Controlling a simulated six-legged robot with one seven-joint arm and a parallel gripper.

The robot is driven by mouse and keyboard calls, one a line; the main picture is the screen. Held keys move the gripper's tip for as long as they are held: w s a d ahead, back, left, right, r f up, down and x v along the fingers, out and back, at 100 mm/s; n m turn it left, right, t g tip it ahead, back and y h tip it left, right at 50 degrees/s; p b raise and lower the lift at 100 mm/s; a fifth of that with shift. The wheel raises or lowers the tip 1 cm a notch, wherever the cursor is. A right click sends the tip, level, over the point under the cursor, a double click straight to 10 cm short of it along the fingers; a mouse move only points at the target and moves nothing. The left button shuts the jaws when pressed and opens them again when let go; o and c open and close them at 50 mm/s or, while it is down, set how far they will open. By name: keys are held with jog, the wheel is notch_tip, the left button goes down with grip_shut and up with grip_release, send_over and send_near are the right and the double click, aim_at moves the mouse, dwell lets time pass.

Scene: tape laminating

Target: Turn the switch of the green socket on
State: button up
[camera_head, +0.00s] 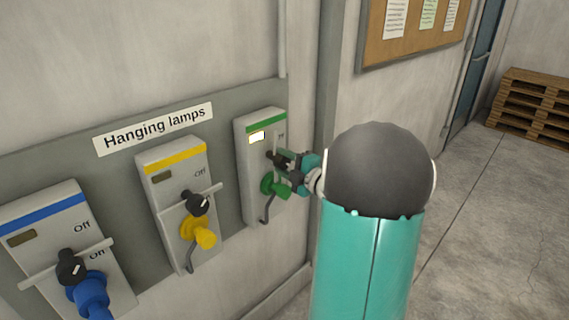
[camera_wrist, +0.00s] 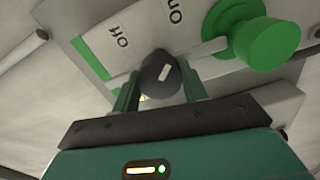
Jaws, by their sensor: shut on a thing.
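The green socket (camera_head: 252,190) is a grey wall box with a green stripe and a bright lit window (camera_head: 257,137). Its black switch knob (camera_wrist: 158,76) sits between the fingers of my gripper (camera_wrist: 158,92), which is shut on it. The knob's white mark slants up and right, roughly toward the "On" label; "Off" is to its left. A pale bar runs from near the knob toward the green plug (camera_wrist: 262,42). My gripper (camera_head: 284,160) reaches the box from the right in the head view, partly hiding the knob.
On the same grey panel are a yellow socket (camera_head: 170,160) and a blue socket (camera_head: 45,215), both with dark windows and bars lying crosswise. A "Hanging lamps" sign (camera_head: 153,129) is above. A corkboard (camera_head: 412,40) and wooden pallets (camera_head: 530,105) are right; floor there is clear.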

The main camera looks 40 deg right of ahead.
jog(key=o, duration=1.4)
jog(key=shift+s, duration=0.15)
jog(key=s, duration=1.3)
jog(key=shift+s+d, duration=0.2)
jog(key=shift+s, duration=0.1)
